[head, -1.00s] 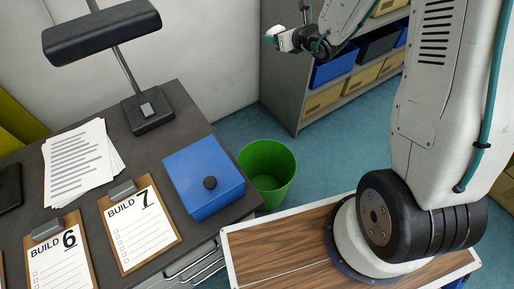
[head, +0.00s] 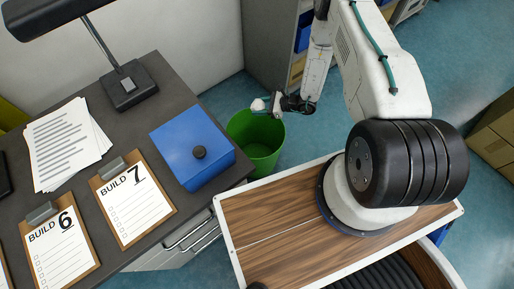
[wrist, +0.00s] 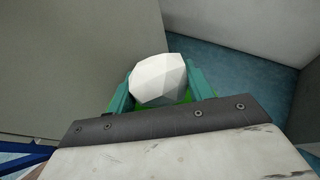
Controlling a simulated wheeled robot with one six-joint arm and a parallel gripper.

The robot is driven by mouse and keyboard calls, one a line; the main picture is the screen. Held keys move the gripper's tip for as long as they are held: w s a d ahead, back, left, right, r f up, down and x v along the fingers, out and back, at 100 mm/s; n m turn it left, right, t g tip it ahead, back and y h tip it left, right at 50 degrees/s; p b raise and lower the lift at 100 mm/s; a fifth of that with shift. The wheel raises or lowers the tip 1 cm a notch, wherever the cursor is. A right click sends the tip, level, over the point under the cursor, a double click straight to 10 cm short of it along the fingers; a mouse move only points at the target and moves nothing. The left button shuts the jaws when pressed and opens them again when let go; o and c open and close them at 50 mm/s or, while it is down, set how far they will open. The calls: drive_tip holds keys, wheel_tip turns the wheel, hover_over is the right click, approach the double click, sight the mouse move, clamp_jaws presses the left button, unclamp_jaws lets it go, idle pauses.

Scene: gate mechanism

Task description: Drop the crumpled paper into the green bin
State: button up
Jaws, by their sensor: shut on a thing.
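The crumpled paper (wrist: 158,80) is a white faceted lump held between the two green fingers of my gripper (wrist: 160,88) in the wrist view. In the head view the paper (head: 258,105) shows as a small white piece at the end of my gripper (head: 266,104). My gripper is shut on it. The green bin (head: 262,160) stands on the floor beside the desk, and the paper appears over its far rim in the head view. In the wrist view only slivers of green show behind the paper, so most of the bin is hidden there.
The dark desk (head: 133,232) at the left holds a blue box (head: 190,150), a lamp (head: 128,84), papers (head: 66,145) and clipboards (head: 134,203). A grey shelf unit (head: 268,45) stands behind the bin. Blue floor (head: 215,110) shows around the bin.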

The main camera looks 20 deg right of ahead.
drive_tip(key=s+f, duration=0.3)
drive_tip(key=f, duration=0.6)
drive_tip(key=shift+a+f+n+g, duration=0.25)
drive_tip(key=shift+a+n+g, duration=0.05)
drive_tip(key=shift+a+g, duration=0.1)
drive_tip(key=o, duration=1)
drive_tip(key=shift+v, duration=3.9)
drive_tip(key=shift+f, duration=0.1)
